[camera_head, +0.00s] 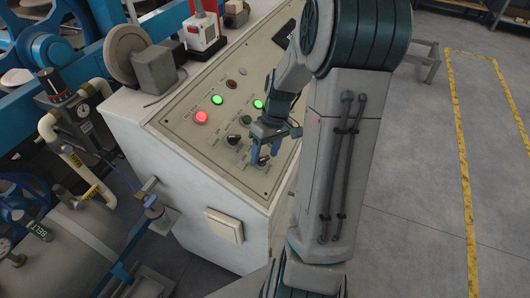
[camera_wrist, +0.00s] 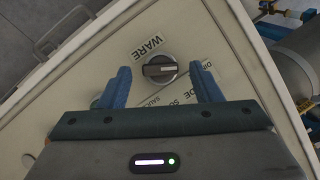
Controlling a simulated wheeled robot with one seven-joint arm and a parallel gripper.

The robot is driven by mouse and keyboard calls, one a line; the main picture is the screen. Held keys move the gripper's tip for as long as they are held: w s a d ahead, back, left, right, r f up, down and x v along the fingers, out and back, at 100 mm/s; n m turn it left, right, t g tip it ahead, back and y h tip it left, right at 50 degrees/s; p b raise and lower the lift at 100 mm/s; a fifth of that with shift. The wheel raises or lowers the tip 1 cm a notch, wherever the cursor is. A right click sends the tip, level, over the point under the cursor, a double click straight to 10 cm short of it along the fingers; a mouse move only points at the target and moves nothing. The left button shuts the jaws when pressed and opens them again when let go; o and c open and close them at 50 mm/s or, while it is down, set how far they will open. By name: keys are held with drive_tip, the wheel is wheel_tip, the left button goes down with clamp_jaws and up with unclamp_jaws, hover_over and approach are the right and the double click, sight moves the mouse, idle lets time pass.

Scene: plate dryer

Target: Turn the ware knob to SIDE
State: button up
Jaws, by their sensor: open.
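The ware knob (camera_wrist: 160,69) is a round dark selector with a raised grip bar and a pale mark, below the word WARE on the panel. In the wrist view it sits between and just beyond the two blue fingertips of my gripper (camera_wrist: 160,88), which are apart. The grip bar lies roughly across the picture, from one finger side to the other. Letters near the knob are partly hidden by my fingers. In the head view my gripper (camera_head: 266,154) is over the lower right of the control panel (camera_head: 185,126), hiding the ware knob.
Another dark knob (camera_head: 233,140) is left of my gripper on the sloping panel. Lit red (camera_head: 201,117) and green (camera_head: 217,99) buttons sit farther left and up. A meter box (camera_head: 201,31) stands at the console's top. Open floor (camera_head: 425,170) lies to the right.

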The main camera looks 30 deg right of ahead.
drive_tip(key=shift+a+f, duration=0.1)
drive_tip(key=shift+f, duration=0.25)
drive_tip(key=c, duration=1)
drive_tip(key=m, duration=0.1)
drive_tip(key=m+y, duration=0.1)
drive_tip(key=m, duration=0.1)
drive_tip(key=shift+d+y, duration=0.2)
drive_tip(key=shift+y, duration=0.1)
drive_tip(key=shift+d+f+m+y, duration=0.1)
drive_tip(key=shift+m+y, duration=0.7)
drive_tip(key=shift+m, duration=1.2)
